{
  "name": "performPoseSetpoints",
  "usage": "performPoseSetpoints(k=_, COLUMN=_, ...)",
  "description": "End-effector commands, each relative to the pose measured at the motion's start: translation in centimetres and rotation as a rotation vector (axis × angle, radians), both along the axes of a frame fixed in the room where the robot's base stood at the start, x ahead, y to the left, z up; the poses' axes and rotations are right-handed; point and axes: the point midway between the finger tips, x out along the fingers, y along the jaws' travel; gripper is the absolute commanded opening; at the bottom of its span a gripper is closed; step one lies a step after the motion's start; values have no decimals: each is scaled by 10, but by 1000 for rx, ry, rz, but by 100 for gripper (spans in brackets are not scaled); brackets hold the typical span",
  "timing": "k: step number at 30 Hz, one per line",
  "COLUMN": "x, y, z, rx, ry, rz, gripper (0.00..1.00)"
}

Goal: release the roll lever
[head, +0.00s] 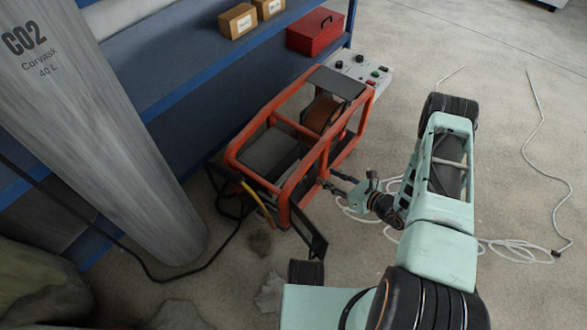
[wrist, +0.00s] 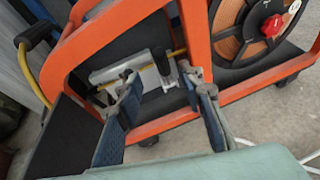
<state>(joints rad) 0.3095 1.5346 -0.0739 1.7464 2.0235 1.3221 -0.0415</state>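The wire feeder with an orange frame (head: 285,203) stands on the floor; its frame (wrist: 120,25) fills much of the wrist view. Inside the frame, a light grey plate (wrist: 125,68) carries a small dark grey upright lever (wrist: 162,64), which looks like the roll lever. A yellow wire runs past it. My gripper (wrist: 160,80) is open, its two blue-padded fingers apart, with the lever seen between the tips, nearer the right one. I see no clear contact. In the head view my gripper (head: 345,185) is at the feeder's right side, and the lever is hidden.
A copper wire spool (wrist: 262,28) with a red knob sits right of my gripper. Orange frame bars surround the opening. A grey CO2 cylinder (head: 105,120) and a blue shelf (head: 215,65) stand left and behind. White cable (head: 515,245) lies on the open floor at right.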

Motion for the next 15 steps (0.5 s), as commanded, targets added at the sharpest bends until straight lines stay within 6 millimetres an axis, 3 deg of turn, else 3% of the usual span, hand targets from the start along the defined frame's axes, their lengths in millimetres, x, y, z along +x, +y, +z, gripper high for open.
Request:
performPoseSetpoints(k=5, x=2, y=-4, z=-1, rx=-15, ry=11, rz=-13, gripper=35)
performPoseSetpoints(k=15, x=37, y=36, z=-26, rx=-14, ry=9, rz=-9, gripper=35)
